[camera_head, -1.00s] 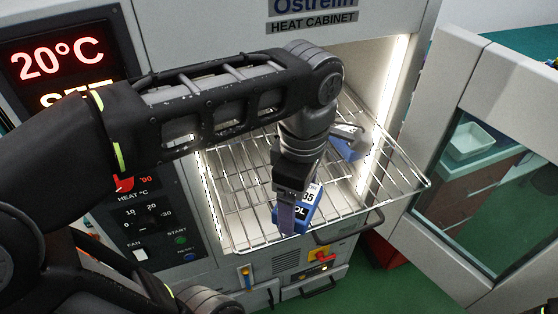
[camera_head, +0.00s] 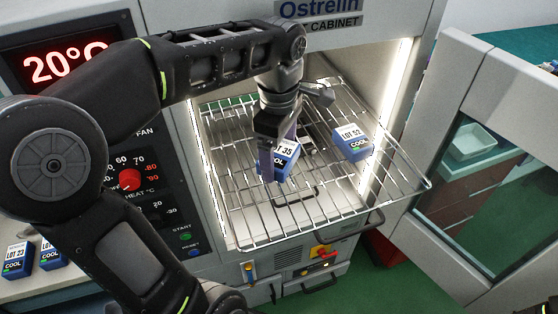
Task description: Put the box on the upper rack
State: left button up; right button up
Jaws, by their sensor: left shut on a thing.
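My left gripper (camera_head: 275,165) is shut on a blue box (camera_head: 284,158) with a white "LOT 35" label. It holds this box at the left-middle of the wire rack (camera_head: 300,213), inside the heat cabinet's opening. I cannot tell whether the box touches the wires. The rack sticks out of the lit cabinet. Another blue box (camera_head: 351,142), labelled "LOT 52", sits upright on the rack to the right, apart from the held one. My gripper fingers hide part of the held box. My right gripper is out of view.
The cabinet door (camera_head: 478,165) stands open on the right. A control panel (camera_head: 160,205) lies left of the opening. The front of the rack is bare.

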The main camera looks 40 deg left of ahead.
aim_at(279, 165)
pick_arm(q)
notch_tip(279, 165, down, 3)
jog(key=shift+s+r, duration=0.1)
jog(key=shift+r, duration=0.1)
jog(key=shift+f, duration=0.25)
jog(key=shift+f, duration=0.2)
jog(key=o, duration=1.5)
jog(key=shift+r, duration=0.1)
